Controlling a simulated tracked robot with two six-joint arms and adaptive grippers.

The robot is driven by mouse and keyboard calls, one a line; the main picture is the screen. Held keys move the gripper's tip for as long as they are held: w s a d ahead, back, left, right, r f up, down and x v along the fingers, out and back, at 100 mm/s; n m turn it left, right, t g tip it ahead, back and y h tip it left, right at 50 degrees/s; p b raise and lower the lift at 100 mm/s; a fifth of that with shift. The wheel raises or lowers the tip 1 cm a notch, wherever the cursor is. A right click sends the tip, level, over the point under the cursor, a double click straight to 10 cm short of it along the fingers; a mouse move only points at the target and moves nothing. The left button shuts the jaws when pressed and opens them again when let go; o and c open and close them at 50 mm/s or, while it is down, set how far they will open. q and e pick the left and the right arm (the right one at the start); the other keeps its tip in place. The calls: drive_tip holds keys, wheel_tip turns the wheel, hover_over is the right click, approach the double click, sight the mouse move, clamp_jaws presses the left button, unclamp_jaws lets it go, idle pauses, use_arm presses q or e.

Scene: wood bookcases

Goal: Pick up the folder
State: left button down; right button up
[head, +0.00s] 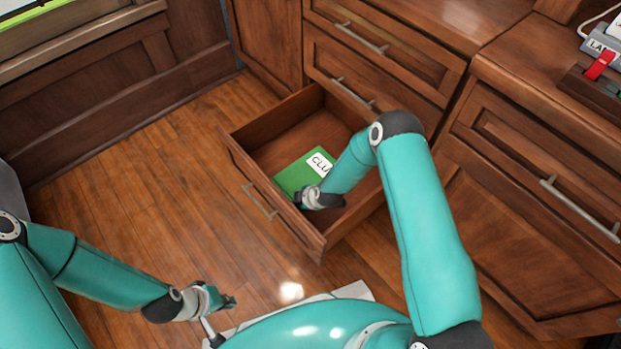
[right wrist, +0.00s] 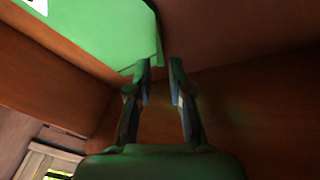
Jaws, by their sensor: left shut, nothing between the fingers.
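The green folder (head: 293,177), with a white label reading "CLU", lies in the open drawer (head: 310,136). My right arm hides its right part in the head view. My right gripper (head: 303,200) is inside the drawer at the folder's near edge. In the right wrist view, the right gripper's fingers (right wrist: 160,70) are apart with nothing between them. The folder (right wrist: 85,32) is at the upper left there, its corner close to the left finger; I cannot tell if they touch. My left gripper (head: 228,301) is shut and empty, low over the floor.
The drawer's front panel (head: 262,198) and side walls surround the right gripper closely. Closed drawers (head: 380,60) stand behind, and another cabinet (head: 540,200) stands to the right. The wooden floor (head: 140,190) left of the drawer is clear.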

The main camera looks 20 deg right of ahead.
drive_tip(key=x, duration=0.2)
drive_tip(key=shift+w+f+b, duration=0.15)
drive_tip(key=shift+f+b, duration=0.15)
clamp_jaws()
drive_tip(key=shift+r, duration=0.2)
